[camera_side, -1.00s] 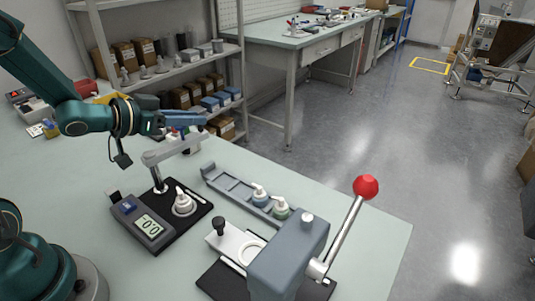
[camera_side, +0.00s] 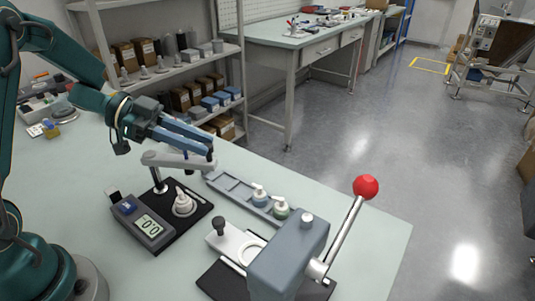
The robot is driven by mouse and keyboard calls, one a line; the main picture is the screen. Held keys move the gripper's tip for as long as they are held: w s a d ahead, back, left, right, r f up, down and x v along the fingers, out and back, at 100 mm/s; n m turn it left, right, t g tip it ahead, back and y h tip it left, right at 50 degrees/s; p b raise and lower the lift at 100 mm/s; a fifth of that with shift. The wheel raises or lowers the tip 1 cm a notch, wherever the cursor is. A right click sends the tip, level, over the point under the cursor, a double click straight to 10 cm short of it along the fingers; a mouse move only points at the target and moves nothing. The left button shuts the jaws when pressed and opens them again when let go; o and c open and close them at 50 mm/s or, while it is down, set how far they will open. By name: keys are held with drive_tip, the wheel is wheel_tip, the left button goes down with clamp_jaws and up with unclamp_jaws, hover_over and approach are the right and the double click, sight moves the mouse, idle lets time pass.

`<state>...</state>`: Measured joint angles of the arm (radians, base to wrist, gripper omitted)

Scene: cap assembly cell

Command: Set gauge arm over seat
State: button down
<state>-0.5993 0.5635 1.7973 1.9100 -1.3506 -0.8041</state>
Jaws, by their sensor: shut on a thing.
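My gripper (camera_side: 210,156) is shut at the free end of the gauge arm, with blue fingers partly covering that end. The arm's end is behind and to the right of the seat in the picture, not above it. A grey display unit (camera_side: 147,223) in front of the post shows digits.
A grey tray (camera_side: 230,184) holding two small capped pieces (camera_side: 281,209) lies right of the gauge. A grey lever press (camera_side: 288,262) with a red ball handle (camera_side: 366,187) stands at the front right. Bare table lies on the right.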

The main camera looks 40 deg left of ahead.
drive_tip(key=shift+s+d+m+g+h, duration=0.25)
drive_tip(key=shift+s+m+g+h, duration=0.1)
drive_tip(key=shift+s+m+g, duration=0.65)
drive_tip(key=shift+s+d+m+g+h, duration=0.25)
drive_tip(key=shift+s+m+g, duration=0.45)
drive_tip(key=shift+m+g, duration=0.5)
drive_tip(key=shift+s+d+m+g+h, duration=0.2)
drive_tip(key=shift+s+m+g+h, duration=0.2)
drive_tip(key=shift+s+m+g, duration=0.7)
drive_tip(key=shift+w, duration=0.15)
drive_tip(key=c, duration=0.7)
unclamp_jaws()
drive_tip(key=v, duration=0.5)
drive_tip(key=shift+w, duration=0.1)
